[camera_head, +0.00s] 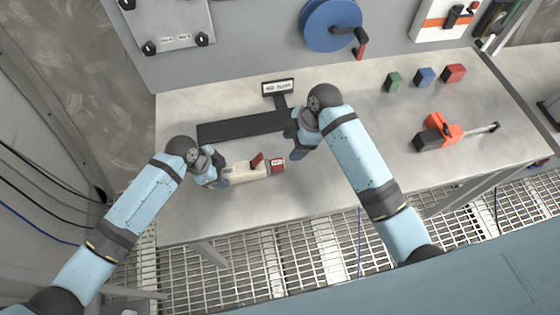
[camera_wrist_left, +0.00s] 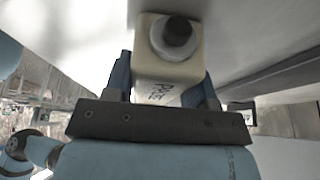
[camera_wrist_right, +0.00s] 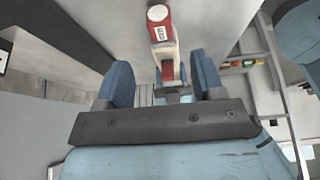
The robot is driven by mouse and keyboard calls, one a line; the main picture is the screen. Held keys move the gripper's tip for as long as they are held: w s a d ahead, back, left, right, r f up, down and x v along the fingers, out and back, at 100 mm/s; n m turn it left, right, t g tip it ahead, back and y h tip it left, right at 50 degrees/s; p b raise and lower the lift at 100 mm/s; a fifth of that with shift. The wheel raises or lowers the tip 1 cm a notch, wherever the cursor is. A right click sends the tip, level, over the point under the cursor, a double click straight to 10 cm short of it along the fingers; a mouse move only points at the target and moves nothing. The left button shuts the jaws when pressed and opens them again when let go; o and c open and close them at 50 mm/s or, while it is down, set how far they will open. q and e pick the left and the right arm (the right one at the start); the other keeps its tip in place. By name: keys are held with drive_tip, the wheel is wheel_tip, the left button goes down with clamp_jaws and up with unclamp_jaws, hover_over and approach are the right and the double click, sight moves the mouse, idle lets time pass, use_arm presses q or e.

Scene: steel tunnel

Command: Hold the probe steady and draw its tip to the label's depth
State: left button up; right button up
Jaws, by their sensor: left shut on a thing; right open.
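The probe (camera_head: 245,172) has a cream body, a red lever (camera_head: 257,160) and a red end (camera_head: 277,165) with a small white sticker, which points right. My left gripper (camera_head: 220,175) is shut on its left part; in the left wrist view the cream body (camera_wrist_left: 168,65) sits between the fingers, a dark round knob on its end. My right gripper (camera_head: 297,148) is open and empty, above and right of the red end. In the right wrist view the red end (camera_wrist_right: 158,22) lies beyond the open fingers (camera_wrist_right: 160,85). The label (camera_head: 278,87) stands upright; its small writing is hard to read.
A long black bar-shaped base (camera_head: 235,128) lies behind the probe. Green (camera_head: 393,81), blue (camera_head: 425,77) and red (camera_head: 454,73) blocks sit at the back right. An orange and black tool (camera_head: 438,132) lies to the right. The front right bench is clear.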

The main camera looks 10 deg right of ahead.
sight(281, 162)
drive_tip(key=x, duration=1)
drive_tip(key=shift+d, duration=0.1)
clamp_jaws()
drive_tip(key=d, duration=0.4)
drive_tip(key=shift+d, duration=0.1)
unclamp_jaws()
drive_tip(key=v, duration=1.2)
